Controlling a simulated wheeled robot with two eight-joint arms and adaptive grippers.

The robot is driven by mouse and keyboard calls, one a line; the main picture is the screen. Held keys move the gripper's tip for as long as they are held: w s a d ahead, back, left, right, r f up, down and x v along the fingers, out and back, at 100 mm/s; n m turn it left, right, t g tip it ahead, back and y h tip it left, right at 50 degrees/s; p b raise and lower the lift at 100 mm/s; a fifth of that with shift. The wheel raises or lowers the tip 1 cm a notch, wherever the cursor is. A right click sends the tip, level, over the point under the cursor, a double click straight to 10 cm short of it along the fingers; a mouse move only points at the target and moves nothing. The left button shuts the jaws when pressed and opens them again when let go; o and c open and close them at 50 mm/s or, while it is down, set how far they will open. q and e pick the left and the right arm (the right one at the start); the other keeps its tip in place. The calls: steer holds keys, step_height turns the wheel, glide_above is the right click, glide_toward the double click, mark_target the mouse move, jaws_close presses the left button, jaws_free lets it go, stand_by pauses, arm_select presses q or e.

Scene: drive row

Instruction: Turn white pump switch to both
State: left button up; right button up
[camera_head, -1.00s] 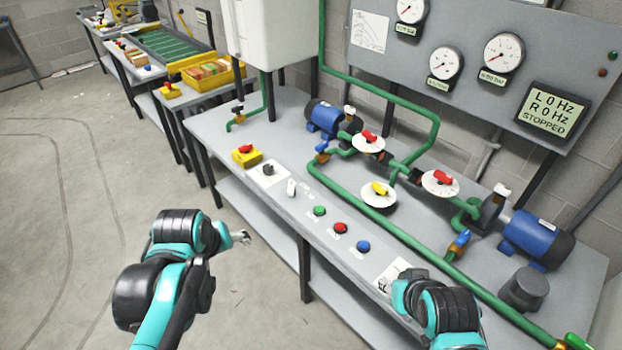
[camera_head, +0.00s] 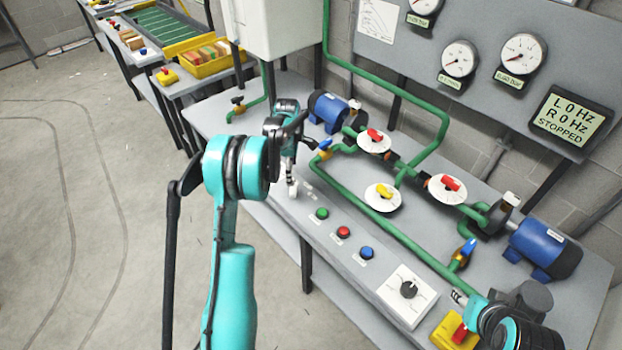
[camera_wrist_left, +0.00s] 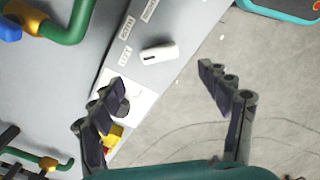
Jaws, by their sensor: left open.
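The white pump switch (camera_wrist_left: 160,52) is a small oblong knob on the grey bench panel, with a dark mark toward its left end in the left wrist view. Small labels (camera_wrist_left: 126,54) lie beside it, too blurred to read surely. In the head view the switch (camera_head: 293,190) shows just below my left gripper (camera_head: 291,177). In the left wrist view my left gripper (camera_wrist_left: 158,78) is open and empty, its fingers apart with the switch beyond the gap, not touching it. My right gripper (camera_head: 459,297) is at the bench's front right; its jaw opening is unclear.
Green (camera_head: 321,213), red (camera_head: 343,232) and blue (camera_head: 367,252) buttons run along the panel. A black knob (camera_head: 408,289) on a white plate is near my right gripper, beside a yellow box (camera_head: 455,331). Green pipes and valves stand behind. The display (camera_head: 562,117) reads stopped.

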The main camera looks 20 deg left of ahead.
mark_target(293, 191)
arm_select(q)
steer(key=shift+w+f, duration=0.15)
steer(key=shift+f, duration=0.25)
step_height(293, 191, down, 7)
steer(key=shift+f+b, duration=0.15)
steer(key=shift+b, duration=1.05)
steer(key=c, duration=1.2)
